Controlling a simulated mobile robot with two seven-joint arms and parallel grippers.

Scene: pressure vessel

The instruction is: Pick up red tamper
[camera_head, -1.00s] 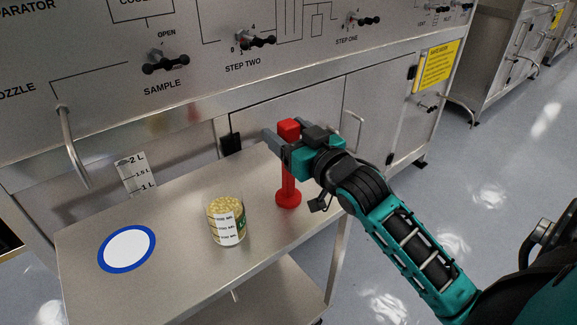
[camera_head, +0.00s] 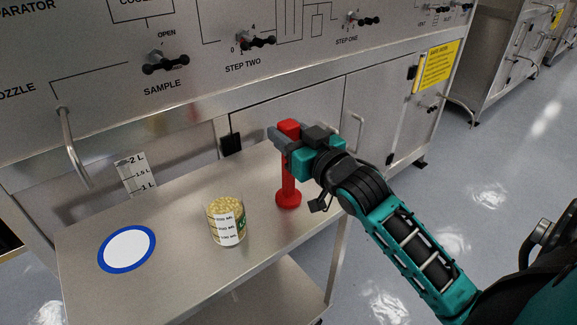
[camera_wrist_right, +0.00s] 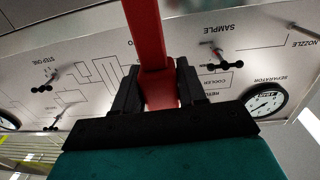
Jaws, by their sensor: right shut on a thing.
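The red tamper (camera_head: 288,185) stands upright on the metal table, its round base resting on or very close to the tabletop near the right end. My right gripper (camera_head: 283,140) is shut on the tamper's upper part, just below its square red top. In the right wrist view the red tamper (camera_wrist_right: 147,35) runs between the two black fingers of the right gripper (camera_wrist_right: 160,88), which press on it from both sides. My left gripper is not in any view.
A blue-rimmed white disc (camera_head: 127,249) lies further left. The steel cabinet with black-handled valves (camera_head: 165,62) rises behind.

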